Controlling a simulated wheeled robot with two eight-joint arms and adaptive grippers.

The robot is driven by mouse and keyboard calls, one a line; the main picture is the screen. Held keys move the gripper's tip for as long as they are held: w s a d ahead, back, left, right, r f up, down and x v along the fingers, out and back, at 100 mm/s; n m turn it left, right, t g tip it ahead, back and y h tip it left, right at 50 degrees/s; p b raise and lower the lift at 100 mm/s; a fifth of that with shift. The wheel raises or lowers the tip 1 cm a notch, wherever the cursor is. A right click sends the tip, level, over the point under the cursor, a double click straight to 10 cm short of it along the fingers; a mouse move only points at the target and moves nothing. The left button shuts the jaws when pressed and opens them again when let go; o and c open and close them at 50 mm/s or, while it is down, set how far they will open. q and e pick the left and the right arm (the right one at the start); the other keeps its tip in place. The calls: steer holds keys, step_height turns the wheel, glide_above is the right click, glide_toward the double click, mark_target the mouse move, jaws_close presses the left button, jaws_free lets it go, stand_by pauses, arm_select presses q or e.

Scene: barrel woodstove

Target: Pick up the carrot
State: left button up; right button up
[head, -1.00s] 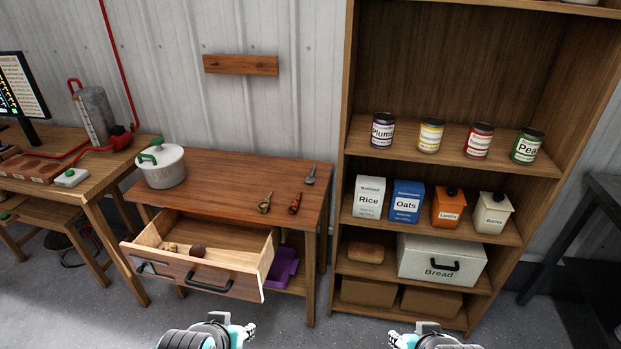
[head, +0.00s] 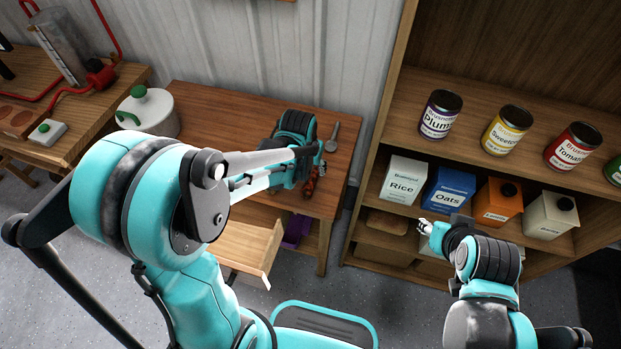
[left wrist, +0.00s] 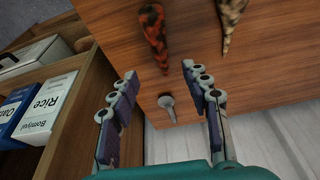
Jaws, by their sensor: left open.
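The carrot, orange-red with dark blotches and tapered, lies on the wooden side table (head: 210,104). In the left wrist view the carrot (left wrist: 154,35) shows at the top, its tip pointing down between my fingertips. In the head view part of the carrot (head: 311,183) shows just below my left gripper (head: 312,158). In the left wrist view my left gripper (left wrist: 159,72) is open and empty, above the table. My right gripper (head: 428,228) is in front of the shelf; its finger opening is unclear.
A tan, dark-speckled tapered root (left wrist: 231,22) lies beside the carrot. A small grey metal tool (head: 333,137) lies near the table's back right. A white pot (head: 150,110) stands at the left. The drawer (head: 247,243) is pulled out. The shelf's boxes include Rice (head: 402,180).

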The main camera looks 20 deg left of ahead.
mark_target(312, 177)
arm_select(q)
steer(key=shift+f, duration=0.4)
steer(key=shift+b+x, duration=0.65)
steer(key=shift+x, duration=0.4)
steer(key=b+x, duration=0.2)
steer(key=x, duration=0.3)
steer(key=shift+f+b, duration=0.25)
steer(key=shift+b, duration=0.1)
steer(key=shift+s+r, duration=0.1)
steer(key=shift+r, duration=0.05)
steer(key=shift+c, duration=0.4)
jaws_close()
